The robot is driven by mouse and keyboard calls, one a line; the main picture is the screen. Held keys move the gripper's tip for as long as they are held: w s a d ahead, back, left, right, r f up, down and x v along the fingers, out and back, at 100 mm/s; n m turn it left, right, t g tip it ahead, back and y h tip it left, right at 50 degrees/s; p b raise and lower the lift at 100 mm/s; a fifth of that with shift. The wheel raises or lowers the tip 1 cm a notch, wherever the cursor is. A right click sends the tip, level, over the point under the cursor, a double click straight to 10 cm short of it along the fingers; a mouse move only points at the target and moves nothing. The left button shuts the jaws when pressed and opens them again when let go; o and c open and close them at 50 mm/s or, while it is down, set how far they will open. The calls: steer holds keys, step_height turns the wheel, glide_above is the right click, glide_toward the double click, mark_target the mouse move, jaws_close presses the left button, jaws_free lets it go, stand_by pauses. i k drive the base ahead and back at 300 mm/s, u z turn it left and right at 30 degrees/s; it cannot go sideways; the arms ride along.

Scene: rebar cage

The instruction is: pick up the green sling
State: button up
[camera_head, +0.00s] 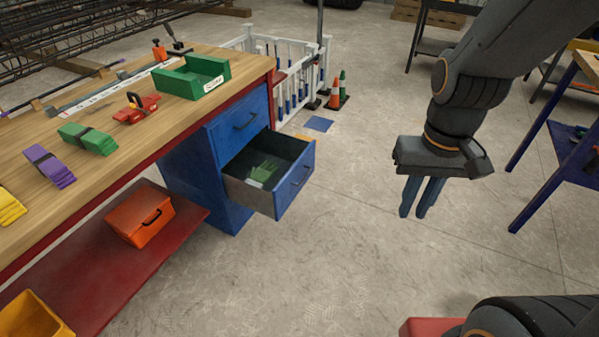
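The green sling (87,138) is a folded flat bundle with a black band around it. It lies on the wooden bench top at the left, between a purple banded bundle (50,167) and a red clamp-like tool (136,109). My gripper (413,213) hangs over the open floor at the right, fingers pointing down, far from the sling. Its two blue fingers are close together with nothing visible held. I cannot tell whether they are open or shut.
A blue drawer (289,197) stands open below the bench end, with green gloves (263,171) inside. A green bin (196,77) and yellow bundle (10,208) are on the bench. An orange box (140,215) sits on the red shelf. The floor between bench and gripper is clear.

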mark_target(100, 144)
steer(key=u, duration=2.1)
steer(key=i, duration=1.6)
steer(key=z, duration=0.5)
